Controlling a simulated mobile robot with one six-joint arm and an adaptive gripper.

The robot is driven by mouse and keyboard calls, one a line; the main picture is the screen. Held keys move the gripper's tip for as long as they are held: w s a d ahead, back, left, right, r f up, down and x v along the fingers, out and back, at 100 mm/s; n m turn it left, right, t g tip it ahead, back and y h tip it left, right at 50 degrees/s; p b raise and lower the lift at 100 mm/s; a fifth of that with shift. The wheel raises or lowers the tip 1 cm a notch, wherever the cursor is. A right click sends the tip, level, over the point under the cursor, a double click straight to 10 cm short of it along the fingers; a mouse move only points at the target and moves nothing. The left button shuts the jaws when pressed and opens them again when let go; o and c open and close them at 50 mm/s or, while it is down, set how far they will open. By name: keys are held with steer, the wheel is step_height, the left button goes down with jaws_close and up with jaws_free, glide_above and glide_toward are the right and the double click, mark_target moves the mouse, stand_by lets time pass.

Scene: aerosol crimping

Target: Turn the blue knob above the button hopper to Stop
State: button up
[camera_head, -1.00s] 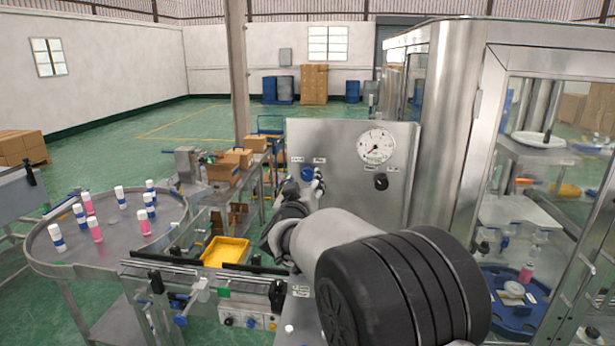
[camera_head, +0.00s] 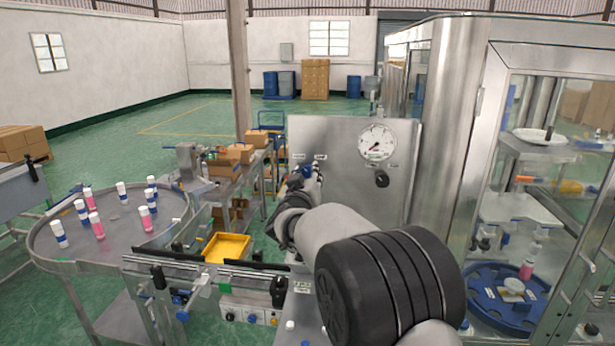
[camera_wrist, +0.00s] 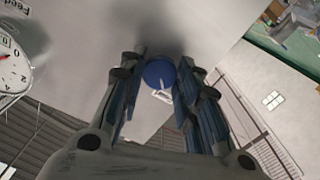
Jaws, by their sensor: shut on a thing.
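Small labels sit above the knob there, too small to read, so the knob's setting cannot be told. The button hopper cannot be made out clearly.
A round gauge (camera_head: 377,142) and a black knob (camera_head: 382,179) are on the panel's right. A glass-doored steel machine (camera_head: 455,130) stands to the right. A round table (camera_head: 45,262) with several bottles and a yellow tray (camera_head: 227,247) are at left.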

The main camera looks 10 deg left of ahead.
steer(key=c, duration=0.4)
steer(key=m+b, duration=0.2)
steer(key=m, duration=0.2)
steer(key=shift+f, duration=0.1)
steer(key=m+b, duration=0.2)
steer(key=m, duration=0.2)
steer(key=m+b, duration=0.2)
steer(key=m, duration=0.3)
steer(key=shift+b, duration=0.4)
steer(key=m+b, duration=0.2)
steer(key=m, duration=0.2)
steer(key=shift+m, duration=0.4)
